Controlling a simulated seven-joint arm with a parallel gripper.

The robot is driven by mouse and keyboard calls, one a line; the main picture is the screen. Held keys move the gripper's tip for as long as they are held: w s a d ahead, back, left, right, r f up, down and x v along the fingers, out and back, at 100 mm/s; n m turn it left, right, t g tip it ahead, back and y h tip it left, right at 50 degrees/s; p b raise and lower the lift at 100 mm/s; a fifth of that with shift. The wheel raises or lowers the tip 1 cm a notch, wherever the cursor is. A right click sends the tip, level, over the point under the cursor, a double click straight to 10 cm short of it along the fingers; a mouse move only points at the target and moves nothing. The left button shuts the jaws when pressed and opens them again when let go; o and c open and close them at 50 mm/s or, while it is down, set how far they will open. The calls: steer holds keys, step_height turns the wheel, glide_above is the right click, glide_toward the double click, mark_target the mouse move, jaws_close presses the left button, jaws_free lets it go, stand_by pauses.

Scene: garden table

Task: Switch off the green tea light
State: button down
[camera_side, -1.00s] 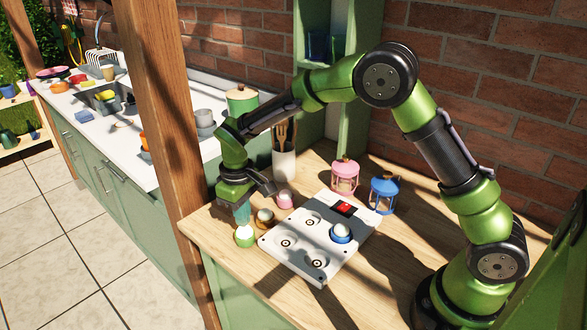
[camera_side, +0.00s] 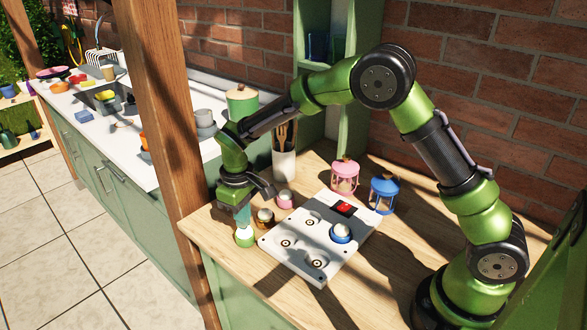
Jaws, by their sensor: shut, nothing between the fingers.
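The green tea light (camera_side: 244,238) stands on the wooden table near its front left edge, with a pale top partly hidden by my gripper. My gripper (camera_side: 243,221) points down directly over it, with the fingertips at or just above its top. The fingers are shut with nothing between them. I cannot tell whether they touch the light or whether it is lit.
A brown tea light (camera_side: 265,219) and a pink one (camera_side: 285,200) stand close to the right. A white board with round recesses (camera_side: 318,262) holds a blue tea light (camera_side: 341,233). Pink (camera_side: 345,178) and blue (camera_side: 384,196) lanterns stand behind. A wooden post (camera_side: 160,130) rises at left.

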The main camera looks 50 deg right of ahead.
steer(key=shift+f, duration=0.35)
steer(key=shift+r, duration=0.1)
step_height(320, 180, up, 8)
stand_by(0.8)
